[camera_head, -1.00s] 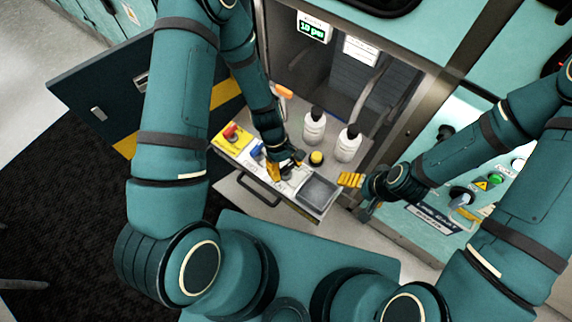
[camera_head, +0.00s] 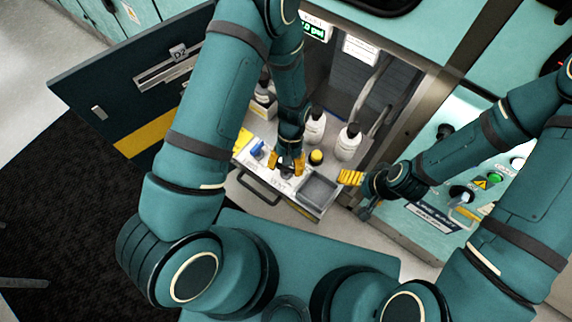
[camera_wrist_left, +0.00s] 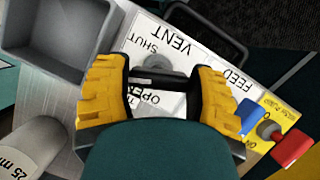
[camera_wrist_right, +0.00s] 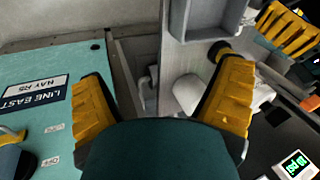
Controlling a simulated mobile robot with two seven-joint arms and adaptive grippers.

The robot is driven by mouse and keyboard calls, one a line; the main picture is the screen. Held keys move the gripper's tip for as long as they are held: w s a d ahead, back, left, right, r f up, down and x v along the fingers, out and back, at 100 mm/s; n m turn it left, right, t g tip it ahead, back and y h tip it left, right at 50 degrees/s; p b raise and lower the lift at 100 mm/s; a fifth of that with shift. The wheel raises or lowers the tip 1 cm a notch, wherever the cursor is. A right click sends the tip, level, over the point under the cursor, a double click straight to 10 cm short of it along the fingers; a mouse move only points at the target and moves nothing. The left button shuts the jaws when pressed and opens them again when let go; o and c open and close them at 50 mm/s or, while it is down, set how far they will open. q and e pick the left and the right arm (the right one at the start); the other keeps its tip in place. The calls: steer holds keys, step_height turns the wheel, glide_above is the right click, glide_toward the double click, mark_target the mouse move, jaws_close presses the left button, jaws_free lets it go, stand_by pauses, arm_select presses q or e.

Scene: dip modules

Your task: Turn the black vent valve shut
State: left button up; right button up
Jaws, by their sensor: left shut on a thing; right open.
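The black vent valve (camera_wrist_left: 157,79) sits on the white panel by the VENT label, with SHUT printed on one side and OPEN on the other. My left gripper (camera_wrist_left: 160,88) is shut on its handle, one yellow finger at each end. In the head view my left gripper (camera_head: 287,165) is over the drawer panel and hides most of the valve. My right gripper (camera_head: 352,179) is open and empty, right of the drawer. Its spread fingers also show in the right wrist view (camera_wrist_right: 163,85).
A blue valve (camera_wrist_left: 247,117) and a red valve (camera_wrist_left: 292,149) are along the same panel. The open cabinet door (camera_head: 125,95) is at the left.

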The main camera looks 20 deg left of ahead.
arm_select(q)
steer(key=shift+m+y, duration=0.7)
steer(key=shift+m, duration=1.3)
steer(key=o, duration=1.2)
steer(key=v, duration=1.2)
steer(key=shift+s, duration=0.2)
steer(key=shift+d, duration=0.1)
